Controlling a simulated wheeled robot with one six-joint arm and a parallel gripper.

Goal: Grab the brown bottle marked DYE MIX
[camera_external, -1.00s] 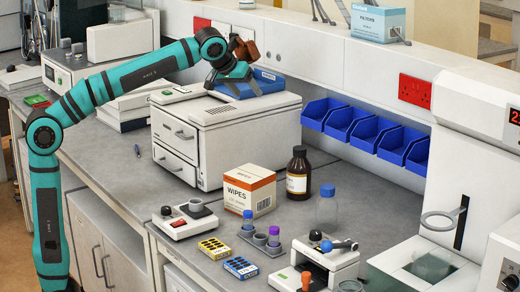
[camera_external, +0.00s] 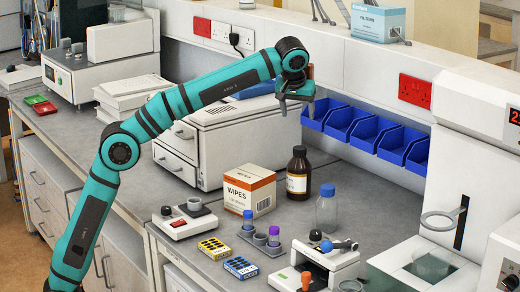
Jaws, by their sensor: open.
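The brown bottle (camera_external: 299,174) with a black cap and a pale label stands upright on the grey bench, right of the wipes box. The label's writing is too small to read. My gripper (camera_external: 297,108) hangs above the bottle, pointing down, with its jaws open and empty. A clear gap separates it from the bottle's cap.
The wipes box (camera_external: 249,190) stands close left of the bottle. A clear bottle with a blue cap (camera_external: 327,207) stands to its right. Blue bins (camera_external: 349,125) line the wall behind. A white instrument (camera_external: 205,140) stands to the left. A small rack (camera_external: 262,242) is in front.

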